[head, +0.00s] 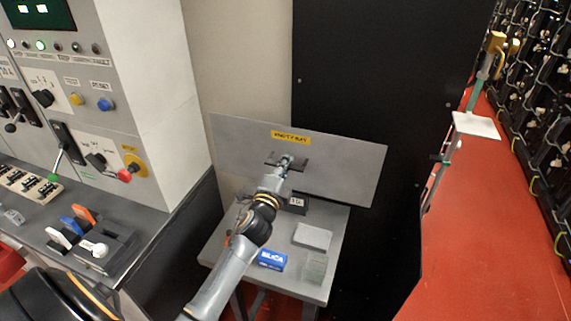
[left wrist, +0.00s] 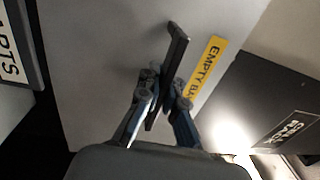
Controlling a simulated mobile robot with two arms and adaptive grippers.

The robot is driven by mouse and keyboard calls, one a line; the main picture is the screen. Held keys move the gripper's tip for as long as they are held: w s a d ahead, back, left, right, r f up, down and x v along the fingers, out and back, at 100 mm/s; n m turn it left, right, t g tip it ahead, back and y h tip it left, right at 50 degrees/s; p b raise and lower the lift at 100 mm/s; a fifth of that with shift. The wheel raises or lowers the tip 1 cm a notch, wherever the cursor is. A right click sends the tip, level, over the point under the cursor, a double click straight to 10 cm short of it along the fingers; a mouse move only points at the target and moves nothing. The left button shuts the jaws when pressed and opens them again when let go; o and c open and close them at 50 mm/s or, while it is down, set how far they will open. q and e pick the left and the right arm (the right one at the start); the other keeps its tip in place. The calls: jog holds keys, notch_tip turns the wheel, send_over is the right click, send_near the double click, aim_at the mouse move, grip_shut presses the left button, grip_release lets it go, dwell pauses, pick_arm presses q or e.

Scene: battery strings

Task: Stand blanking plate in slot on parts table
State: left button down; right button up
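The blanking plate (head: 340,168) is a wide grey sheet with a yellow "EMPTY BAY" label and a dark handle. It stands near upright, slightly tilted in the head view, at the back of the grey parts table (head: 225,246). My left gripper (head: 287,163) is shut on the handle. In the left wrist view the left gripper (left wrist: 160,100) has its fingers on both sides of the black handle, with the plate (left wrist: 95,60) behind. The plate's lower edge is partly hidden by my arm, and I cannot make out the slot. My right gripper is not in view.
On the table are a blue box (head: 272,259), a pale box (head: 312,236), a clear greenish block (head: 315,268) and a dark labelled block (head: 298,203). A control console (head: 95,150) stands left, a black panel (head: 370,70) behind, and battery racks (head: 545,110) right.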

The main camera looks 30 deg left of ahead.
aim_at(290, 180)
pick_arm(q)
jog(key=shift+f+b, duration=3.4)
jog(key=shift+f, duration=0.8)
jog(key=shift+f+b, duration=0.35)
jog(key=shift+b, duration=0.2)
jog(key=c, duration=1.4)
grip_release()
jog(key=shift+s+f, duration=0.1)
jog(key=shift+f, duration=0.1)
jog(key=shift+s, duration=0.1)
jog(key=v, duration=1.1)
jog(key=shift+s+d+r, duration=0.15)
jog(key=shift+s+r, duration=0.05)
jog(key=shift+s, duration=0.2)
